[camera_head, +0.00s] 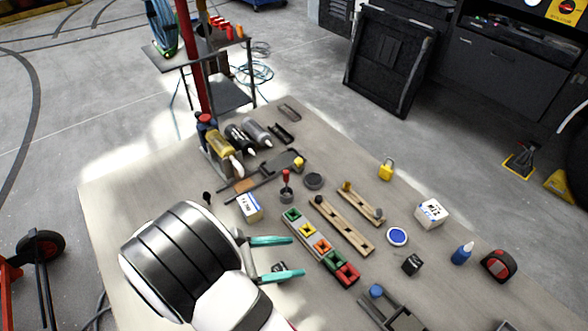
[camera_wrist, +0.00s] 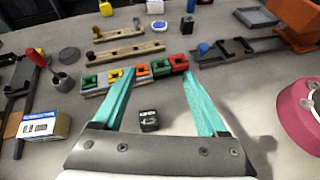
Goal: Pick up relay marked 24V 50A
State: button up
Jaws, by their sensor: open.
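A small black cube with white print (camera_wrist: 149,120), which looks like a relay, stands on the table between the spread fingers of my gripper (camera_wrist: 158,77) in the wrist view. The print is too small to read for sure. In the head view this cube (camera_head: 279,267) shows dark and partly hidden by the lower finger. My gripper (camera_head: 297,256) is open and empty, its teal fingers over the table. A second black cube with pale print (camera_head: 412,264) stands farther right, apart from my gripper; it also shows in the wrist view (camera_wrist: 187,25). Its marking is not readable either.
A row of coloured blocks (camera_head: 321,246) lies just beyond the fingertips. A wooden rail (camera_head: 343,224) lies behind it. A dark metal bracket (camera_head: 392,314) lies at the front right. Bare table surrounds the near cube.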

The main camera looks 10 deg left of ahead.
aim_at(289, 267)
jog(key=a+f+n, duration=0.1)
jog(key=f, duration=0.2)
jog(key=a+f+n+t, duration=0.1)
jog(key=f, duration=0.2)
jog(key=a+f+n+t, duration=0.1)
jog(key=f, duration=0.2)
jog(key=shift+a+f, duration=0.25)
jog(key=shift+f, duration=0.05)
jog(key=shift+y, duration=0.3)
jog(key=x, duration=0.5)
jog(key=shift+r, duration=0.15)
grip_shut()
